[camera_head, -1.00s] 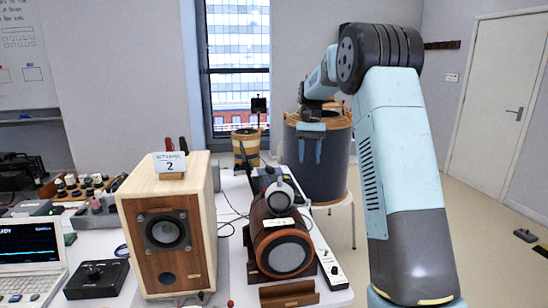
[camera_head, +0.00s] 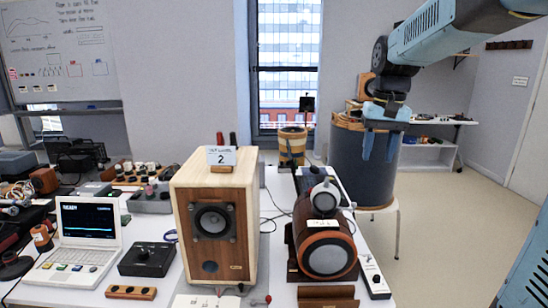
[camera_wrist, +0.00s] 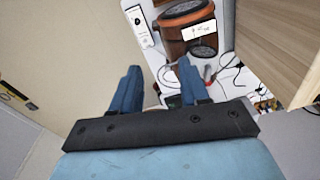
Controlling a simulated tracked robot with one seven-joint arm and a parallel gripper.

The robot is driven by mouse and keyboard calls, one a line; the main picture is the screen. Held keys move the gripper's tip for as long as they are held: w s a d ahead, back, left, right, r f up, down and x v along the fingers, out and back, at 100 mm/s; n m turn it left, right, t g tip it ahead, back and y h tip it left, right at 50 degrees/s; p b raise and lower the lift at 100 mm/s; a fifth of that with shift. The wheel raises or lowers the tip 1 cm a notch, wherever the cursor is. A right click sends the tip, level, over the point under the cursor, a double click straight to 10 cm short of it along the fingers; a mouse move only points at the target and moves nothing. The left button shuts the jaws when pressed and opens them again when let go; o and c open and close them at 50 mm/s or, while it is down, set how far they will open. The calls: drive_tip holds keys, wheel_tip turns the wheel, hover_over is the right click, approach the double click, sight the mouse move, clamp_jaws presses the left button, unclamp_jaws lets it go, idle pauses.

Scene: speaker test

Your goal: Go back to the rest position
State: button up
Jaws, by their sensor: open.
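My gripper (camera_head: 381,146) hangs from my pale blue arm at the upper right of the head view, in front of a large dark drum with a wooden rim (camera_head: 345,125). Its two blue fingers point down, apart, with nothing between them. In the wrist view my gripper (camera_wrist: 158,80) shows the same two fingers spread and empty, with the bench and floor beyond. No held object is in view.
A wooden speaker box (camera_head: 216,215) with a card marked 2 stands on the white bench. A brown cylindrical speaker (camera_head: 327,250) lies right of it. A laptop (camera_head: 85,240) and a black knob box (camera_head: 147,259) sit left. Open floor (camera_head: 440,220) lies at the right.

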drive_tip(key=s+f+n+t, duration=0.1)
drive_tip(key=s+f+t, duration=0.1)
drive_tip(key=s, duration=0.7)
drive_tip(key=s+a+f+t, duration=0.1)
drive_tip(key=s+f+t, duration=0.1)
drive_tip(key=s, duration=0.7)
drive_tip(key=shift+s+f+n+t, duration=0.4)
drive_tip(key=shift+f, duration=0.05)
